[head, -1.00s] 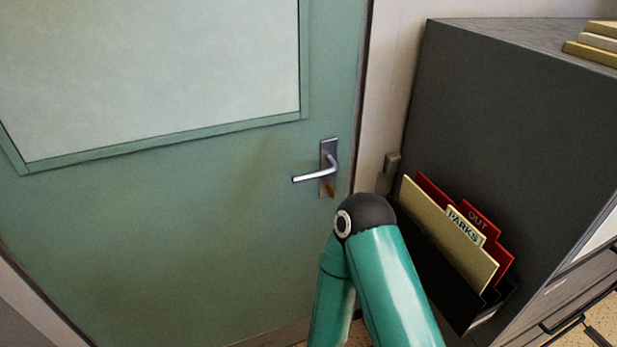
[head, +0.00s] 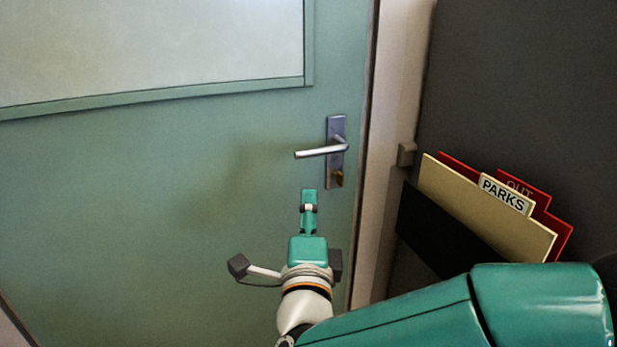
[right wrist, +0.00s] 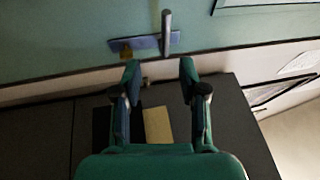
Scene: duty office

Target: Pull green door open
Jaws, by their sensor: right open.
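The green door (head: 150,190) fills the left and middle of the head view and looks shut against its frame. Its silver lever handle (head: 321,152) sticks out to the left from a metal plate near the door's right edge. My right gripper (head: 309,195) is just below the handle in the head view, apart from it and empty. In the right wrist view its two fingers (right wrist: 160,68) are spread, and the lever handle (right wrist: 166,32) stands beyond the fingertips, between their lines. My left gripper is in neither view.
A dark grey cabinet (head: 530,80) stands close to the right of the door. A black holder (head: 440,235) on its side carries a tan folder marked PARKS (head: 480,210) and red folders. My right arm passes in front below them. The door left of the handle is clear.

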